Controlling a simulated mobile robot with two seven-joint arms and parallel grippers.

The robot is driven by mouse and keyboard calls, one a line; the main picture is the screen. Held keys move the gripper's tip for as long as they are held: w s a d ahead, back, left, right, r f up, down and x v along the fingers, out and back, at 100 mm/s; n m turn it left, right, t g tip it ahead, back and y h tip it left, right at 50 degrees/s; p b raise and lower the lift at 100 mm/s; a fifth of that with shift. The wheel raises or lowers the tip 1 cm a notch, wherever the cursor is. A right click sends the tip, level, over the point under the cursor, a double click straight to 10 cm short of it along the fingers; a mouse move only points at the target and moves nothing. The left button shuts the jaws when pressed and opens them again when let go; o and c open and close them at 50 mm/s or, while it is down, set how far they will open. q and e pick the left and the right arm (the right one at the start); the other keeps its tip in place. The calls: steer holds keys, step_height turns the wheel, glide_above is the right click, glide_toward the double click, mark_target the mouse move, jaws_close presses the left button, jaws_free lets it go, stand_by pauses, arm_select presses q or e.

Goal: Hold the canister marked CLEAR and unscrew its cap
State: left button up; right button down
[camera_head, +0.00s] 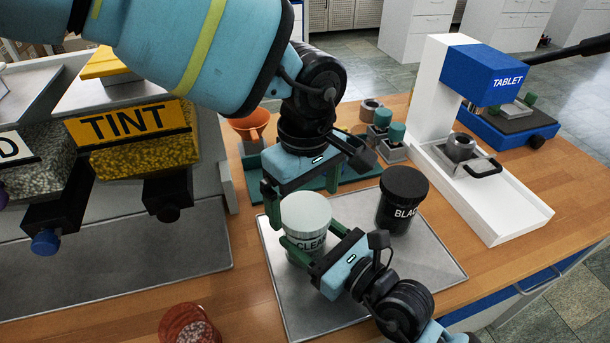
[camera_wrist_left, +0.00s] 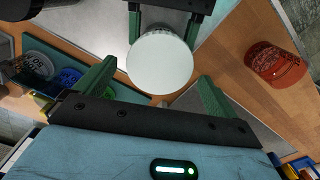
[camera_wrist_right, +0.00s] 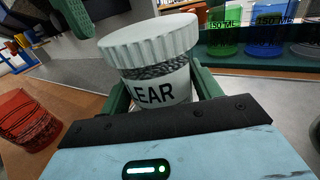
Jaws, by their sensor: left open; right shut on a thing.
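The canister marked CLEAR (camera_head: 306,243) stands on the metal tray, upright, with a white ridged cap (camera_head: 305,211) on top. My right gripper (camera_head: 300,250) is shut on its body, below the cap; the label and cap show close up in the right wrist view (camera_wrist_right: 150,45). My left gripper (camera_head: 285,195) is open above and behind the canister, with its fingers spread to either side of the cap. In the left wrist view the round white cap top (camera_wrist_left: 160,64) lies just ahead of the left fingers. Whether a finger touches the cap I cannot tell.
A black canister marked BLAC (camera_head: 402,200) stands right of CLEAR on the metal tray (camera_head: 440,255). A red-brown canister (camera_head: 188,325) is at the front left. The TINT dispenser (camera_head: 135,130) is left; the white TABLET press (camera_head: 440,100) is right. An orange funnel (camera_head: 250,125) is behind.

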arm_select(q)
steer(key=shift+f, duration=1)
